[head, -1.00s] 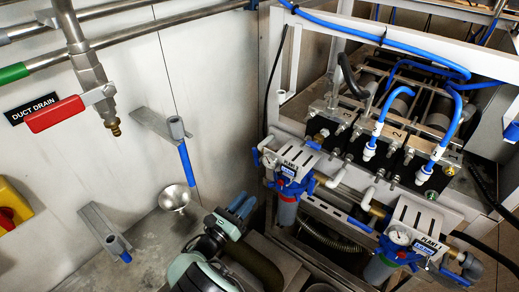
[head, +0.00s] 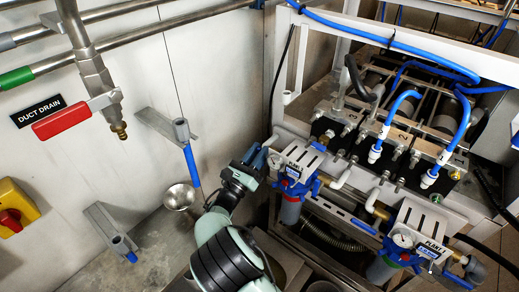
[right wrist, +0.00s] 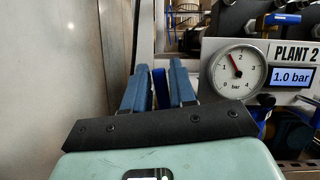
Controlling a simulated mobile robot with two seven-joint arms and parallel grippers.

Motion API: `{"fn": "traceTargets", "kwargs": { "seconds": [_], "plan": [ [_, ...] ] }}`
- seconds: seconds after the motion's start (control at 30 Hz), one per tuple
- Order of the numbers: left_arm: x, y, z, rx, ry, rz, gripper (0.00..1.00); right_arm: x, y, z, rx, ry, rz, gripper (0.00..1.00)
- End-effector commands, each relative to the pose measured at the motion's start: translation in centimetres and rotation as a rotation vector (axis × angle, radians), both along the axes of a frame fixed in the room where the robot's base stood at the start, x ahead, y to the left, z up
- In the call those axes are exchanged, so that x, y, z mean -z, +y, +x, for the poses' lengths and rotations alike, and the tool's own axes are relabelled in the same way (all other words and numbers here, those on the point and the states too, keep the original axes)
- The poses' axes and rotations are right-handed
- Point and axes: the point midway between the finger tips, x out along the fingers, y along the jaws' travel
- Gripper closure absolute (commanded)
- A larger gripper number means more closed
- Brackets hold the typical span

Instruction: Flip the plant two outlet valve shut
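The plant two unit (head: 299,156) is a white panel with a gauge and small display, above a blue-collared filter housing (head: 291,208). The right wrist view shows its PLANT 2 plate (right wrist: 296,54), gauge (right wrist: 238,72) and 1.0 bar display. My right gripper (head: 257,156) is just left of this panel. In the right wrist view, its two grey-blue fingers (right wrist: 158,82) stand apart. A bright blue piece (right wrist: 160,90), possibly the outlet valve's handle, shows between them; I cannot tell whether they touch it. The valve body is mostly hidden. My left gripper is out of view.
The plant one unit (head: 428,240) stands at lower right. A red-handled duct drain valve (head: 62,120) hangs at upper left. Blue hoses (head: 398,112) run above the frame.

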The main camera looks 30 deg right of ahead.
Motion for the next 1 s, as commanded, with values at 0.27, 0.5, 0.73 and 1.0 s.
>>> {"fn": "traceTargets", "kwargs": {
  "seconds": [0.27, 0.5, 0.73, 1.0],
  "plan": [
    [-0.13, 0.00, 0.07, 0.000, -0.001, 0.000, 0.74, -0.29, -0.78, 0.39, 0.000, 0.002, 0.000, 0.74],
    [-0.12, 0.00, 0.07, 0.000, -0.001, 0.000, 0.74, -0.29, -0.75, 0.36, 0.000, 0.002, 0.000, 1.00],
    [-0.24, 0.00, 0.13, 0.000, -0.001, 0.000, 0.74, -0.37, -0.87, 0.05, 0.000, -0.064, 0.026, 1.00],
    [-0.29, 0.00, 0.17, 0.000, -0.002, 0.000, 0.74, -0.39, -1.09, -0.50, 0.000, -0.177, 0.074, 1.00]
  ]
}}
